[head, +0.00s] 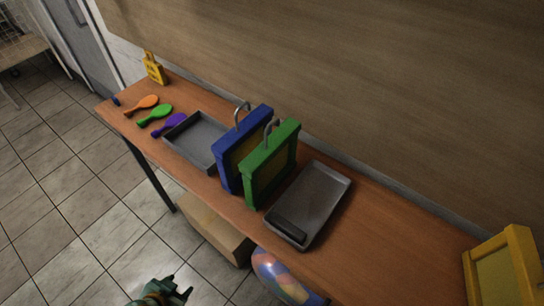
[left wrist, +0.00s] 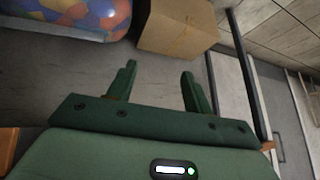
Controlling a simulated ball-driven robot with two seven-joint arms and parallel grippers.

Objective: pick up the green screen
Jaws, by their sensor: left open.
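The green screen (head: 270,168) is a green frame with a yellowish panel and a grey hooked handle on top. It stands upright on the wooden table in the head view, just right of the similar blue screen (head: 230,165). My left gripper (head: 181,286) is low at the bottom of the head view, out in front of the table and well apart from the green screen. In the left wrist view its two fingers (left wrist: 158,73) are spread with nothing between them. The green screen does not show in the left wrist view. My right gripper is in neither view.
A cardboard box (head: 215,230) and a multicoloured balloon bag (head: 280,275) are below the front edge.

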